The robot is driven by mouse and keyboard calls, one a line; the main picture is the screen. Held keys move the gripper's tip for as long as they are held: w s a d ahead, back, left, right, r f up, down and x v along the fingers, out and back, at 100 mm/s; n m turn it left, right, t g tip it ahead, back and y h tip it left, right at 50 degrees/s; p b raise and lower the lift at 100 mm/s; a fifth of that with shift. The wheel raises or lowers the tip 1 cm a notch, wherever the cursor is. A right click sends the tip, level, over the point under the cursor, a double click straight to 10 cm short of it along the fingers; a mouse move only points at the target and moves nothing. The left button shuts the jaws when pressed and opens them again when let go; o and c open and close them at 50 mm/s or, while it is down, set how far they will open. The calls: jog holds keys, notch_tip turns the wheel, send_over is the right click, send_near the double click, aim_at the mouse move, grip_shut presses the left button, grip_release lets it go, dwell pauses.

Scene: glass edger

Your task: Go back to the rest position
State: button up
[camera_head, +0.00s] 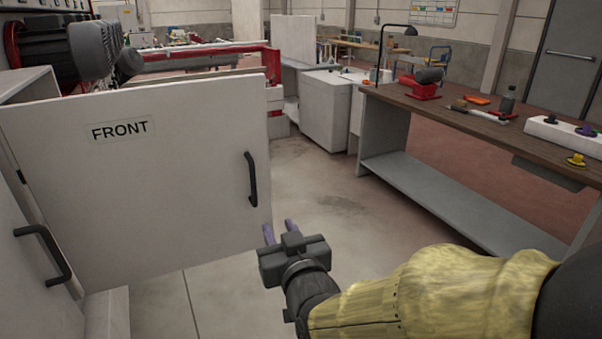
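My gripper (279,231) is at the lower middle of the head view, at the end of my arm in a yellow cover. Its two purple fingertips point away from me and stand apart with a gap between them. Nothing shows between them. The fingers are just right of the lower right edge of a white door panel (130,195) marked FRONT. Whether they touch the panel cannot be told. The panel's black handle (251,179) is above and left of the fingers, apart from them.
The FRONT door stands open from a white cabinet at left, with another black handle (45,254). A workbench (450,112) at right holds a red vise (421,84), tools and a white box (558,134). Grey floor (325,190) lies clear between. Machinery with red rails stands behind.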

jog(key=w+d+f+m+g+h+p, duration=0.1)
jog(key=w+d+f+g+h+p, duration=0.2)
jog(key=d, duration=0.4)
jog(key=s+d+f+m+g+h+p, duration=0.2)
jog(key=s+d+g, duration=0.3)
jog(key=d, duration=0.3)
jog(key=s+d+f+m+g+h+p, duration=0.2)
jog(key=s+d+f+g+p, duration=0.1)
jog(key=s+d, duration=0.4)
jog(key=shift+d+f+g+p, duration=0.3)
jog(key=shift+d+f+g, duration=0.5)
jog(key=shift+f+g, duration=0.15)
